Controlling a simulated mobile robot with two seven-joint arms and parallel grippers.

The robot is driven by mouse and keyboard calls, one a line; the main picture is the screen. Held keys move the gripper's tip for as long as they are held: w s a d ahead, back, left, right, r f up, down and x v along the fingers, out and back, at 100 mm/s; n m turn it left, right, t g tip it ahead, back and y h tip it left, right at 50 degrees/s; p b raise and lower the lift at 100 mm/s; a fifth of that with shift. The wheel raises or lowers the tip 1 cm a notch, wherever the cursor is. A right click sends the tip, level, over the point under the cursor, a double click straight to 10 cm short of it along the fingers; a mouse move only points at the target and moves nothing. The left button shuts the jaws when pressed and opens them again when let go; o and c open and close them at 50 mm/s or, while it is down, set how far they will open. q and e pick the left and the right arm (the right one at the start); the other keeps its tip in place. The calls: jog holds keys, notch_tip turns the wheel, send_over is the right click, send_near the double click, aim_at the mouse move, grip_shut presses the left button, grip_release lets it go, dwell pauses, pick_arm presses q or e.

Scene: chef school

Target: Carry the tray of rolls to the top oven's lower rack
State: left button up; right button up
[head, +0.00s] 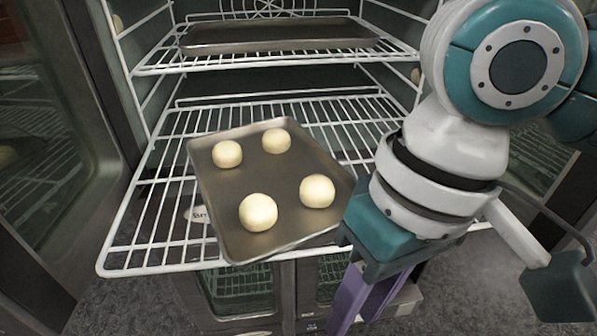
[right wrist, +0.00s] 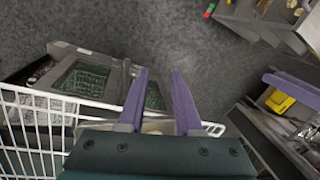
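A grey metal tray (head: 235,185) with several pale round rolls (head: 258,212) sits turned at an angle on the lower wire rack (head: 160,245) of the open oven. Its near edge lies by the rack's front bar. I cannot tell whether it lies fully flat. My right gripper (head: 362,305) is just beyond the tray's near right corner, fingers pointing down in front of the rack. My left gripper is not seen in the head view.
Another dark tray (head: 280,36) occupies the upper rack (head: 180,68). The open oven door (head: 60,150) stands at the left. A lower oven (head: 240,290) with glass is below. The right wrist view shows grey floor (right wrist: 120,25) and a yellow object (right wrist: 279,101) at the right.

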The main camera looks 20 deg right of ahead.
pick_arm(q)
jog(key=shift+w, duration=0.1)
pick_arm(e)
notch_tip(320, 180, up, 10)
jog(key=w+d, duration=0.1)
jog(key=d, duration=0.1)
jog(key=shift+d, duration=0.15)
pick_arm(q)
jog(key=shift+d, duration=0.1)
pick_arm(e)
jog(key=shift+f, duration=0.2)
